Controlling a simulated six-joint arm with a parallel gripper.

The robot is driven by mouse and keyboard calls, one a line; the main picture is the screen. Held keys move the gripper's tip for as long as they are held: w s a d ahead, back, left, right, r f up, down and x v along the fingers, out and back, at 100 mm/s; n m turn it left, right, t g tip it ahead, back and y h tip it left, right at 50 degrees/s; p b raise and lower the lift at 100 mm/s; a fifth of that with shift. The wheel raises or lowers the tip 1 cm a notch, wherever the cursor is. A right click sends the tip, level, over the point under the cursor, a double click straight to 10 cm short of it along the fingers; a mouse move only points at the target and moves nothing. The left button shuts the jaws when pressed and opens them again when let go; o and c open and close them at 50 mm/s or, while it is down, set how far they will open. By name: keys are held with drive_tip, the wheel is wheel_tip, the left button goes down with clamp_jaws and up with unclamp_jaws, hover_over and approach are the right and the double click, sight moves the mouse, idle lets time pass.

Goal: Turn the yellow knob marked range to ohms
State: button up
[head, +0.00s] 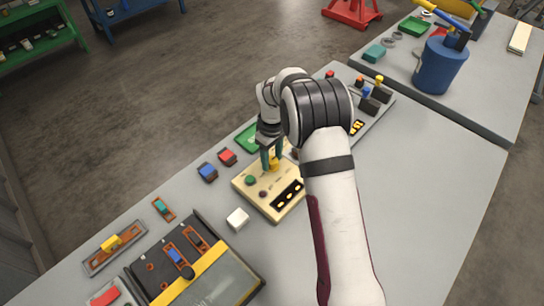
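A beige panel box (245,183) sits on the grey table near the middle of the head view. A yellow knob (274,166) stands up at its far edge, partly covered by my gripper. My gripper (271,162) points down over the knob, its two dark green fingers apart with the knob at their tips. I cannot tell whether the fingers touch the knob. The panel also has a green knob (250,180), a dark purple knob (263,194) and a black display strip (287,195) with yellow marks. Lettering and the knob's pointer direction are too small to read.
A white cube (237,218) stands close to the panel's near left corner. My arm hides the panel's right side. The table right of my arm is clear; a blue canister (440,66) stands on the far table.

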clamp_jaws()
drive_tip(key=shift+m, duration=0.3)
drive_tip(key=m, duration=0.5)
drive_tip(key=shift+m, duration=0.4)
drive_tip(key=m, duration=0.5)
drive_tip(key=shift+m, duration=0.3)
drive_tip(key=shift+o, duration=2.1)
unclamp_jaws()
